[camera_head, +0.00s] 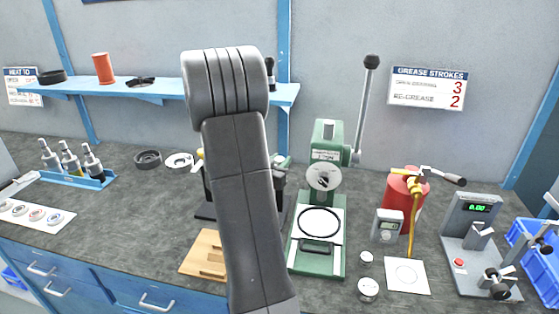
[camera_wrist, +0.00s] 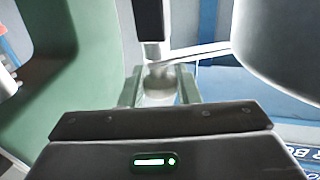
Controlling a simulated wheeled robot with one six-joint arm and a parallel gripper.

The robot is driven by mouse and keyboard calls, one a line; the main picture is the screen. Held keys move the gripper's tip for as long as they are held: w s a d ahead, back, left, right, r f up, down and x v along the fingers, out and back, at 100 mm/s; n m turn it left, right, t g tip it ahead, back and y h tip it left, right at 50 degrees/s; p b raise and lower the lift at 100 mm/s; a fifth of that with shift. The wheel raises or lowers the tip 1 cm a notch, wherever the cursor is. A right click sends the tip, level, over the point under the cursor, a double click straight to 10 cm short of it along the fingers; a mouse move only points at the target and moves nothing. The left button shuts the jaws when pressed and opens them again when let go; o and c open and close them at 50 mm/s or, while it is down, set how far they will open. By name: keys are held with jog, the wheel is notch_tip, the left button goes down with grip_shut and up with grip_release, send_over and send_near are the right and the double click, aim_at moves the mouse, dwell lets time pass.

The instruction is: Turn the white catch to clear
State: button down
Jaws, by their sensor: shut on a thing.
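In the wrist view, my gripper (camera_wrist: 159,88) has its two pale green-grey fingers closed on either side of a small, pale, rounded piece, which looks like the white catch (camera_wrist: 158,92). A thin pale bar runs to the right just beyond it, and a dark upright bar comes down from above. I cannot tell the catch's turn position. In the head view, my own arm hides the catch and most of my gripper. The green press (camera_head: 328,185), with its long lever and dark knob, stands just right of my arm.
A large green curved body (camera_wrist: 45,70) fills the wrist view's left side, and a big grey rounded part (camera_wrist: 280,45) crowds its right. On the bench are a wooden board (camera_head: 204,254), a red canister (camera_head: 405,195) and a grey meter stand (camera_head: 470,235). A blue shelf (camera_head: 160,90) hangs behind.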

jog(key=shift+m+g+h+p, duration=1.05)
jog(key=shift+m+g+h, duration=1)
jog(key=shift+h, duration=0.55)
jog(key=c, duration=1.1)
grip_release()
jog(key=b+v, duration=0.2)
jog(key=v, duration=1.1)
jog(key=shift+s+a, duration=0.2)
jog(key=shift+a, duration=0.2)
